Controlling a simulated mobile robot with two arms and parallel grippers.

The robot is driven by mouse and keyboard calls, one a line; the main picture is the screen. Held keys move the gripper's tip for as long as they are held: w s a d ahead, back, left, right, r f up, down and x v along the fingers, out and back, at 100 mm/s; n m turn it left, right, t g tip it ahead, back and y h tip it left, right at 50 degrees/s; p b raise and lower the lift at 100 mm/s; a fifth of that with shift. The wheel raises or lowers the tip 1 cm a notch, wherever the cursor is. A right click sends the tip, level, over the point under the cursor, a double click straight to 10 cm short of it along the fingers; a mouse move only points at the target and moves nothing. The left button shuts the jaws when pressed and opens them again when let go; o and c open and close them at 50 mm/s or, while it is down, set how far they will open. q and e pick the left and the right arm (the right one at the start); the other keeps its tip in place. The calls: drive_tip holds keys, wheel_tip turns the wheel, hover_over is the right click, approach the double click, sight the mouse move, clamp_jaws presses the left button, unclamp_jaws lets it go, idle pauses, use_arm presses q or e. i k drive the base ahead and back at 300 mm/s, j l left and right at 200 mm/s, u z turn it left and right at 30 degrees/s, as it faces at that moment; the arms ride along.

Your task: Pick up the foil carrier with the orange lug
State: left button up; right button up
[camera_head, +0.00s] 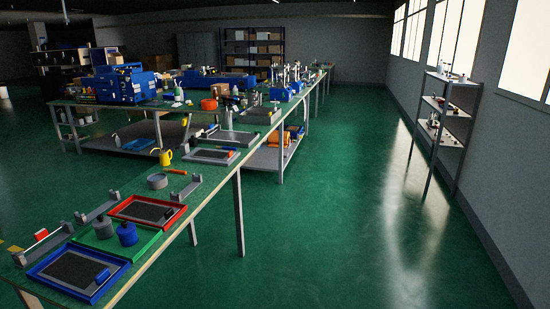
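Neither of my grippers is in view. I cannot tell for sure which thing is the foil carrier with the orange lug. Long grey holders lie along the left bench: a near one (43,247), a middle one (96,212) and a farther one (180,191). No orange lug can be made out on them at this size. A small orange piece (177,172) lies beside a round grey dish (157,181) on the same bench.
A blue tray (97,295), a green tray (143,246) and a red tray (172,220) line the bench edge. A yellow can (164,156) stands farther back. Green floor (320,210) is clear up to the right shelf (440,125).

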sight(221, 156)
drive_tip(key=i+u, duration=0.15)
drive_tip(key=i, duration=0.45)
drive_tip(key=i+l+u, duration=0.15)
drive_tip(key=i, duration=0.45)
drive_tip(key=i+l+u, duration=0.1)
drive_tip(key=i+l, duration=0.15)
drive_tip(key=i, duration=0.35)
